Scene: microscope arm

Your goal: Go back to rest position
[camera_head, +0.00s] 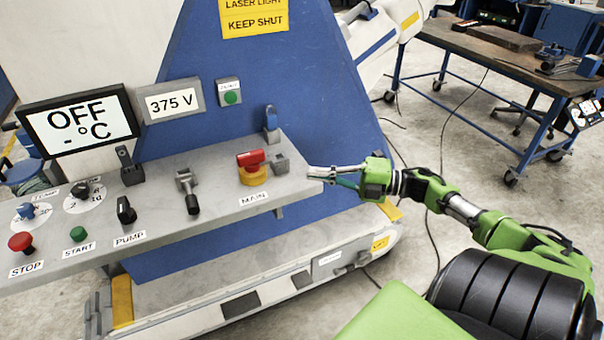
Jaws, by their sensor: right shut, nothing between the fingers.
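My right gripper (322,174) is at the end of the green arm that comes in from the right. It is shut and empty, close to the right end of the grey control panel (225,205). I cannot tell if its fingertips touch the panel's edge. The red MAIN switch (251,160) on its yellow base is a short way left of the fingertips. My left gripper is not in view.
The panel carries a red STOP button (20,242), a green START button (78,234) and a black PUMP switch (126,210). Displays read OFF (80,121) and 375 V (171,101). A wheeled workbench (480,52) stands back right, with cables on the floor.

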